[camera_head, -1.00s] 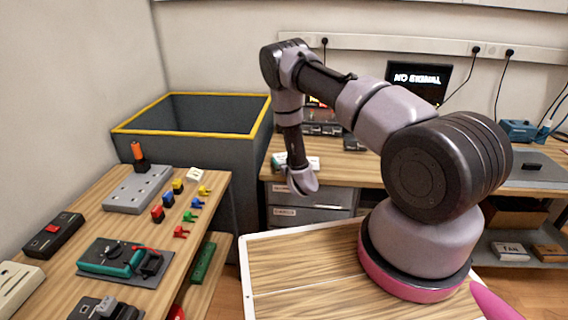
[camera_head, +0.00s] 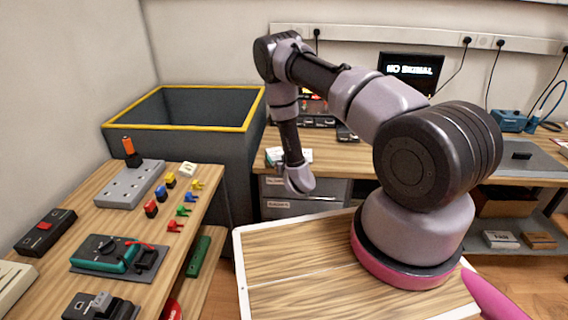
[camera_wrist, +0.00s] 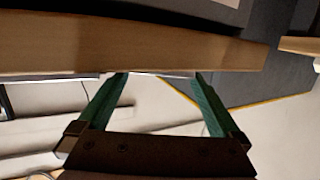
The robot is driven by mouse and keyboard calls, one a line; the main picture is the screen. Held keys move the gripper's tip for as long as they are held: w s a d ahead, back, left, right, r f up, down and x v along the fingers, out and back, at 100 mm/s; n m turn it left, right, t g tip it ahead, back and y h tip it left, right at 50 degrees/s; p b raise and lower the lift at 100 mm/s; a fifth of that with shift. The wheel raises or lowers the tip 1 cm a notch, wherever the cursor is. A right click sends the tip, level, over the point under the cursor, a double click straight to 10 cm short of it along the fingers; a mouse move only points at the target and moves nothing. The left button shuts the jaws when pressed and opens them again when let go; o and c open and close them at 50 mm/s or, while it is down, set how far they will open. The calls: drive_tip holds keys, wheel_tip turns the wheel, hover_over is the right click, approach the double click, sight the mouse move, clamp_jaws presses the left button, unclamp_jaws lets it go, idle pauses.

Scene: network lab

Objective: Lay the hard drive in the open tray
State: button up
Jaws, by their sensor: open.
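My gripper shows in the wrist view (camera_wrist: 158,76) with its two green fingers apart and nothing between them. In the head view my arm bends down in front of the back bench, and the fingers are hidden behind the wrist. A small dark flat block (camera_head: 521,156) lies on a grey mat (camera_head: 545,164) on the right of the bench; I cannot tell whether it is the hard drive. I cannot make out an open tray for certain. Dark units (camera_head: 318,119) stand at the back of the bench, partly hidden by my arm.
A left table (camera_head: 150,225) holds a multimeter (camera_head: 104,254), a socket strip (camera_head: 131,184) and several coloured connectors. A large yellow-rimmed grey bin (camera_head: 190,130) stands behind it. Labelled drawers (camera_head: 290,205) are under the bench (camera_head: 335,158). A "no signal" monitor (camera_head: 411,70) stands behind.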

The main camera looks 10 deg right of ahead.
drive_tip(key=a+v, duration=0.1)
drive_tip(key=v, duration=0.8)
drive_tip(key=w+d+r+m+g+h, duration=0.1)
drive_tip(key=w+d+r+m+h, duration=0.2)
drive_tip(key=r, duration=0.6)
drive_tip(key=w+d+r+m, duration=0.2)
drive_tip(key=w+r, duration=0.3)
drive_tip(key=r, duration=0.3)
wheel_tip(320, 180, up, 14)
drive_tip(key=s+d+m+g, duration=0.1)
drive_tip(key=d+m+g, duration=0.1)
drive_tip(key=s+r+g+y, duration=0.2)
drive_tip(key=s+r+g, duration=0.1)
drive_tip(key=s+r, duration=1.05)
drive_tip(key=s+a+r+n+g, duration=0.1)
drive_tip(key=s+r, duration=0.2)
drive_tip(key=s, duration=0.8)
drive_tip(key=s+a+r+n+g+y, duration=0.1)
drive_tip(key=s+r, duration=0.2)
drive_tip(key=s, duration=0.7)
drive_tip(key=shift+s+g+y, duration=0.3)
drive_tip(key=shift+s, duration=0.1)
